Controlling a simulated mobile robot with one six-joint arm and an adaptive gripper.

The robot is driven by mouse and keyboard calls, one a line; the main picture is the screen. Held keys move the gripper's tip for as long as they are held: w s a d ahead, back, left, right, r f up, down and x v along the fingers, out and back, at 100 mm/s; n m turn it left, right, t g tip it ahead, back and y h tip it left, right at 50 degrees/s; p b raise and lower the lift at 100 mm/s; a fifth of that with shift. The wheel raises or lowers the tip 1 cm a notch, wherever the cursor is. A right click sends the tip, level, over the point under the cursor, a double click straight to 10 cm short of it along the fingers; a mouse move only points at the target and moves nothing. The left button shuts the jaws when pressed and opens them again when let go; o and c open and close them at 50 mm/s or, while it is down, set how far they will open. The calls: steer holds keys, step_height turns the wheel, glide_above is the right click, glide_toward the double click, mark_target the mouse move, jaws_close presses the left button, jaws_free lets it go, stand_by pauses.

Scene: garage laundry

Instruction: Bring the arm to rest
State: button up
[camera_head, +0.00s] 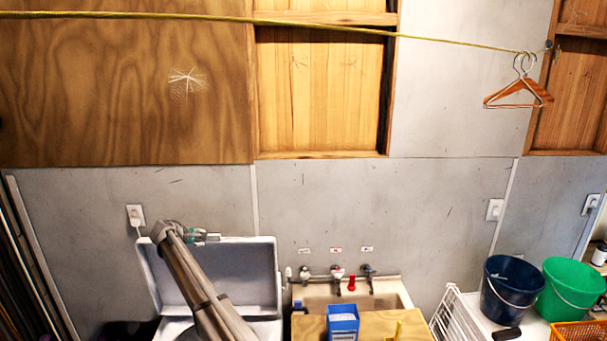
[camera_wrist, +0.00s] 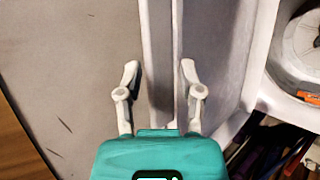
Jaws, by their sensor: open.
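My arm (camera_head: 200,287) rises from the bottom of the head view and leans up to the left, in front of the raised white lid (camera_head: 262,262). My gripper (camera_head: 212,237) shows small at its upper end, near the lid's top edge and the grey wall. In the wrist view my gripper (camera_wrist: 158,78) has its two pale fingers spread apart, with nothing between them. A pale vertical strip against grey shows behind the gap; I cannot tell how far off it is.
A sink (camera_head: 390,290) with taps, a blue box (camera_head: 342,320) and a wooden board (camera_head: 385,326) are to the right. Further right are a dark blue bucket (camera_head: 510,288) and a green bucket (camera_head: 572,287). A yellow line (camera_head: 200,16) with hangers (camera_head: 518,92) crosses above.

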steer(key=shift+s, duration=0.95)
steer(key=s+d+f+m+g+b, duration=0.25)
steer(key=s+d+f+b, duration=0.3)
steer(key=d, duration=0.75)
steer(key=s+d+f+m+g+b, duration=0.2)
steer(key=s+d+f+m+b, duration=0.4)
steer(key=d, duration=0.7)
steer(key=s+d+f+m+g+b, duration=0.15)
steer(key=s+d+f, duration=0.25)
steer(key=d+f, duration=0.7)
steer(key=s+d+f+m+g+y+b, duration=0.2)
steer(key=s+d+f+b, duration=0.3)
steer(key=s+d, duration=0.5)
steer(key=s+d+f+m+g+y+b, duration=0.2)
steer(key=s+d+f+m+b, duration=0.2)
steer(key=s+d+b, duration=0.3)
steer(key=s+d+f, duration=0.1)
steer(key=s+d, duration=0.3)
steer(key=s, duration=0.6)
steer(key=shift+f+m, duration=0.3)
steer(key=shift+f, duration=0.1)
